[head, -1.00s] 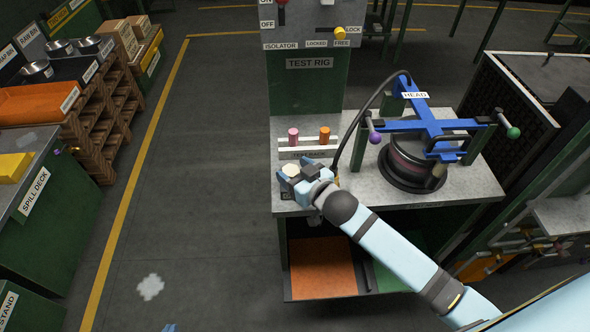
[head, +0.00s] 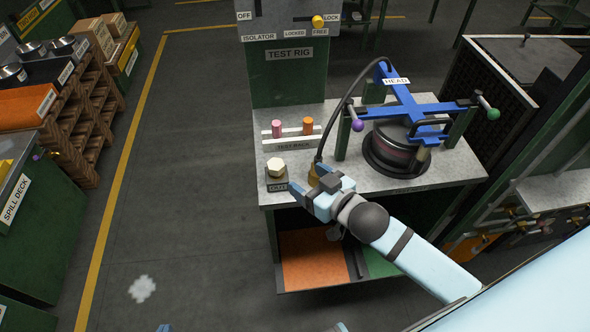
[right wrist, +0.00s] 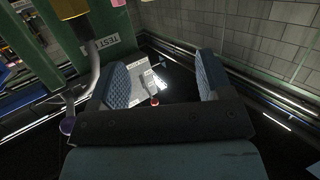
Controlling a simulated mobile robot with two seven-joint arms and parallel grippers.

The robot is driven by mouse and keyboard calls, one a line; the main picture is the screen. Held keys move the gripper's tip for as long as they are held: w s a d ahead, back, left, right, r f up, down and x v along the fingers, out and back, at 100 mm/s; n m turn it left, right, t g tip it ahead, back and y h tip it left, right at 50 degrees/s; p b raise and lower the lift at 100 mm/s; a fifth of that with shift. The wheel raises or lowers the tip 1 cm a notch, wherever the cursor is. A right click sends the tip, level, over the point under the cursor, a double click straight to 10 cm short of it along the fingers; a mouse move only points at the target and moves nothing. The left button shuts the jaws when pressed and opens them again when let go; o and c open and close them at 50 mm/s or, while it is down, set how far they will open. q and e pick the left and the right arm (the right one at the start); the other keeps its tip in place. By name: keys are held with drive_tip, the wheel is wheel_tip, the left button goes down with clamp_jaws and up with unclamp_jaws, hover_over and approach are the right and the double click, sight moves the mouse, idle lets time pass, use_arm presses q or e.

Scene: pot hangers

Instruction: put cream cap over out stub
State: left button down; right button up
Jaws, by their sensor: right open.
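The cream cap (head: 277,166) is a pale six-sided piece at the front left corner of the test rig bench, above a brownish base. A label in front of it is partly readable. I cannot tell whether the base is the out stub. My right gripper (head: 308,182) is open and empty, just right of the cap and apart from it. In the right wrist view its two blue-padded fingers (right wrist: 163,78) stand wide apart with nothing between them. Only a bluish tip of my left gripper (head: 165,328) shows at the bottom edge; its jaws are hidden.
A brass fitting (head: 315,174) at the hose's lower end stands close by my right gripper. Behind are the white test rack (head: 292,145), a pink peg (head: 276,129) and an orange peg (head: 308,126). The blue head frame (head: 418,115) covers the bench's right side.

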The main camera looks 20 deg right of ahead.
drive_tip(key=s+a+f+g, duration=0.1)
drive_tip(key=s+f+g, duration=0.1)
drive_tip(key=s+f, duration=0.4)
drive_tip(key=s+f+g+h, duration=0.1)
drive_tip(key=s+f+g, duration=0.1)
drive_tip(key=s+f, duration=0.5)
wheel_tip(320, 180, down, 5)
drive_tip(key=shift+s+a+r, duration=0.1)
drive_tip(key=shift+s+a, duration=0.15)
drive_tip(key=shift+a, duration=0.1)
wheel_tip(320, 180, up, 9)
drive_tip(key=p, duration=0.9)
drive_tip(key=shift+d+r+m+h, duration=0.15)
drive_tip(key=shift+r+m+h, duration=0.05)
drive_tip(key=shift+m+h, duration=0.1)
